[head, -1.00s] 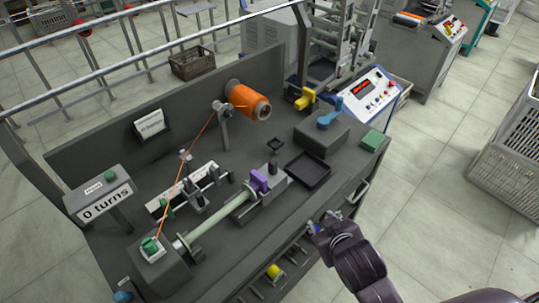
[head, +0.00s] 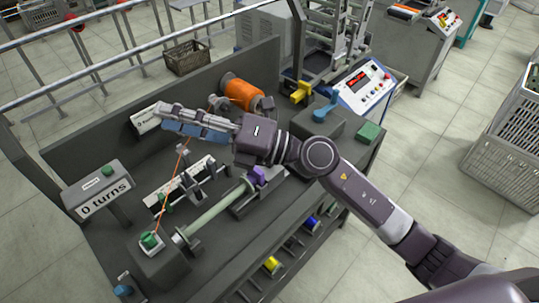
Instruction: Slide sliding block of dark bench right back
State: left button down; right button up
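The dark bench (head: 222,232) carries a sliding block with a purple part on top (head: 257,174). The block sits at the right end of a pale green rod (head: 214,210), seeming to touch it. My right arm covers part of the bench behind and right of the block. My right gripper (head: 166,117) is above the bench, left of and beyond the purple part, pointing left. It appears apart from the block. Its two fingers lie nearly side by side in this view, so their opening is unclear. My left gripper is not in view.
An orange thread spool (head: 240,93) stands at the back, its thread running to a green knob (head: 150,240). A counter (head: 104,200) reads "0 turns". A blue-handled box (head: 318,124) and green block (head: 368,132) are right. A control panel (head: 364,88) stands behind.

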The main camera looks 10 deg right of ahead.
jog(key=w+d+f+n+g+h, duration=0.1)
jog(key=d+f+n+g+h, duration=0.2)
jog(key=f, duration=0.4)
jog(key=w+d+f+n+g+h, duration=0.1)
jog(key=d+f+n+g+h, duration=0.1)
jog(key=f+n+h, duration=0.35)
jog(key=w+d+f+m+t+h, duration=0.1)
jog(key=w+d+f+h, duration=0.25)
jog(key=d, duration=0.45)
jog(key=w+d+f+m+h, duration=0.1)
jog(key=w+d+f+h, duration=0.15)
jog(key=d+h, duration=0.4)
jog(key=shift+y, duration=0.85)
jog(key=x, duration=0.2)
jog(key=d+p+x, duration=0.1)
jog(key=x, duration=0.2)
jog(key=p+x, duration=0.1)
jog(key=x, duration=0.1)
jog(key=shift+w+d+f, duration=0.1)
jog(key=shift+f, duration=0.25)
grip_shut()
